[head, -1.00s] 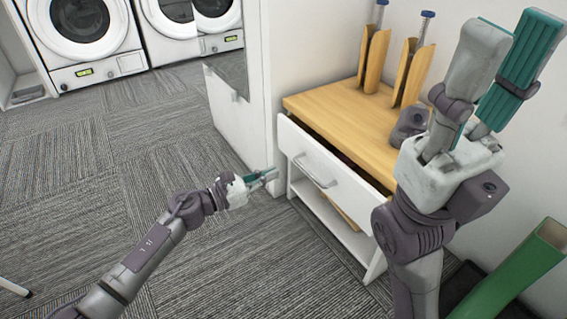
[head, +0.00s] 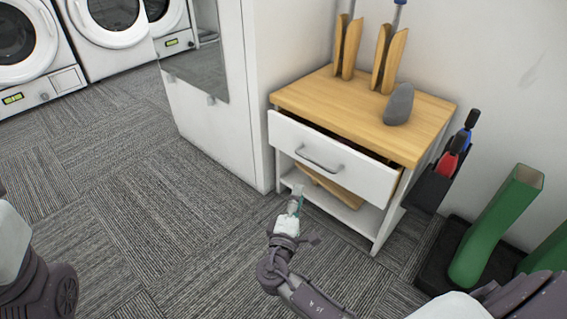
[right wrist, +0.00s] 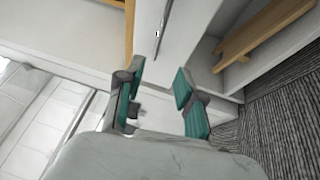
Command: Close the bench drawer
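The bench drawer (head: 336,158) has a white front with a grey bar handle (head: 320,160). It stands partly pulled out beneath the wooden bench top (head: 365,105), with a dark gap above its front. My right gripper (head: 295,199) is low in front of the bench, below and slightly left of the handle, and appears apart from the drawer. In the right wrist view my right gripper (right wrist: 162,78) has its two teal-padded fingers spread with nothing between them. The white front shows just beyond the fingers there. My left gripper is out of view.
A wooden piece (head: 328,184) lies on the open shelf below the drawer. Wooden holders (head: 388,60) and a grey rounded object (head: 399,104) stand on top. A tall white cabinet (head: 215,100) is on the left, green tubes (head: 495,225) on the right. Carpet in front is clear.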

